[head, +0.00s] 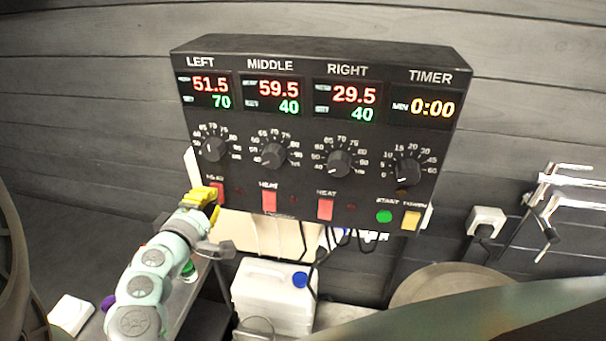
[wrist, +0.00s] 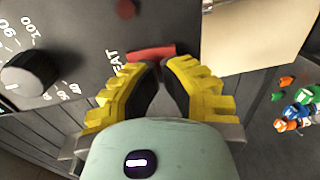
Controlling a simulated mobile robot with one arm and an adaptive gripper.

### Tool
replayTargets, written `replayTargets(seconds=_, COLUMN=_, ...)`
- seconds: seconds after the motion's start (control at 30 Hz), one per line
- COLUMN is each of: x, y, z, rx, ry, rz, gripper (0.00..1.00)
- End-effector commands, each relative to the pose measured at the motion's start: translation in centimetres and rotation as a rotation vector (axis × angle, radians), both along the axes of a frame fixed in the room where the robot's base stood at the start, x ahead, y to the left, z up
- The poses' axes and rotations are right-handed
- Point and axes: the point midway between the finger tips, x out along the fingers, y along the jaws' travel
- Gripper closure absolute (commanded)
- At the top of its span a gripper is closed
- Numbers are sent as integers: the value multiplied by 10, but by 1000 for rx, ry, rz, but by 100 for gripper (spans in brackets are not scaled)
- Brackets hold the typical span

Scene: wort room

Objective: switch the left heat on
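The black control box (head: 310,120) hangs on the wall. Its left red HEAT switch (head: 218,190) is partly hidden behind my gripper in the head view. The switch also shows in the wrist view (wrist: 152,53), just beyond my fingertips. The small lamp beside it (head: 238,191) looks dark red and unlit; it also shows in the wrist view (wrist: 125,9). My gripper (head: 212,194) has yellow ribbed fingers with their tips close together and nothing held between them. The tips (wrist: 162,63) are at the switch's lower edge; I cannot tell whether they touch it.
The left display (head: 205,92) reads 51.5 over 70. The left dial (head: 214,149) sits above the switch. The middle (head: 269,201) and right (head: 325,209) HEAT switches are to the right. A white canister (head: 272,295) with a blue cap stands below the box.

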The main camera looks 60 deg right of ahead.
Motion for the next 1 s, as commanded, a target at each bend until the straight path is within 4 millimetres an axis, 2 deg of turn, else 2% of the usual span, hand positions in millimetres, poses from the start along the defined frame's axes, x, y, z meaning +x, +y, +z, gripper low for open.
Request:
replayTargets(seconds=0.53, x=-1, y=-2, z=-5, rx=-11, ry=-4, rz=-3, gripper=100)
replayTargets(seconds=1.0, x=4, y=-9, z=-14, rx=-150, ry=-61, rz=1, gripper=100)
